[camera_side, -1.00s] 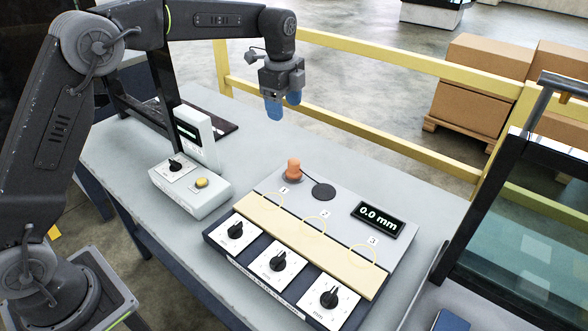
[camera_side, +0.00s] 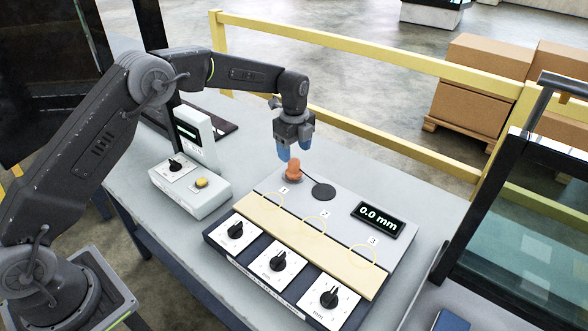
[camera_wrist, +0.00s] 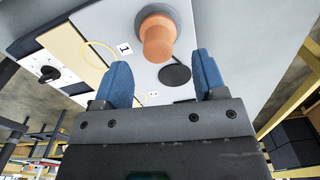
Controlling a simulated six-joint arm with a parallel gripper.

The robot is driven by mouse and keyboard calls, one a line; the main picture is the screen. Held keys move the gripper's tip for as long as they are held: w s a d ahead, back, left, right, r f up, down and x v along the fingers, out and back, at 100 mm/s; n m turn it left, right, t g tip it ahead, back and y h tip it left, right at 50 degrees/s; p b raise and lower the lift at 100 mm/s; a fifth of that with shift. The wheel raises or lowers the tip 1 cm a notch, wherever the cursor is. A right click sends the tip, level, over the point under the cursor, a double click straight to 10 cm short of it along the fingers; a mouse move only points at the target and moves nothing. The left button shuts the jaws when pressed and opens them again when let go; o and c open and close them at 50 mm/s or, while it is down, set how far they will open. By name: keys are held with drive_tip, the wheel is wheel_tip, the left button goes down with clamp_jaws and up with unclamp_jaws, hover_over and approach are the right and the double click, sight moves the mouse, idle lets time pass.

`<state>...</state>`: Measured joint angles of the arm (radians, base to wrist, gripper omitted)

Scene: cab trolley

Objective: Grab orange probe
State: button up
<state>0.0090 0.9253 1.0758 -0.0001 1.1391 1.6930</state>
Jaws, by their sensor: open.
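The orange probe (camera_side: 293,171) stands upright on the grey panel of the test station (camera_side: 335,195), near the label 1. In the wrist view the probe (camera_wrist: 158,36) is just beyond and between the two blue fingertips, on a round grey base. My gripper (camera_side: 293,155) is open, pointing down right above the probe, with its blue fingers near the probe's top. In the wrist view my gripper (camera_wrist: 165,78) shows a wide gap with nothing between the fingers. Whether the fingertips touch the probe cannot be told.
A black disc (camera_side: 318,191) lies right of the probe. A display (camera_side: 378,219) reads 0.0 mm. Three dials line the station's front, with a dial (camera_side: 278,261) in the middle. A grey box with a yellow button (camera_side: 201,183) stands left. A yellow rail (camera_side: 370,148) runs behind.

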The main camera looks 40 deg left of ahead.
sight(294, 160)
wheel_tip(294, 160, down, 5)
drive_tip(key=shift+s+r, duration=0.1)
drive_tip(key=shift+s, duration=0.05)
drive_tip(key=shift+c, duration=0.5)
drive_tip(key=c, duration=1)
drive_tip(key=shift+c, duration=0.2)
drive_tip(key=shift+r, duration=0.15)
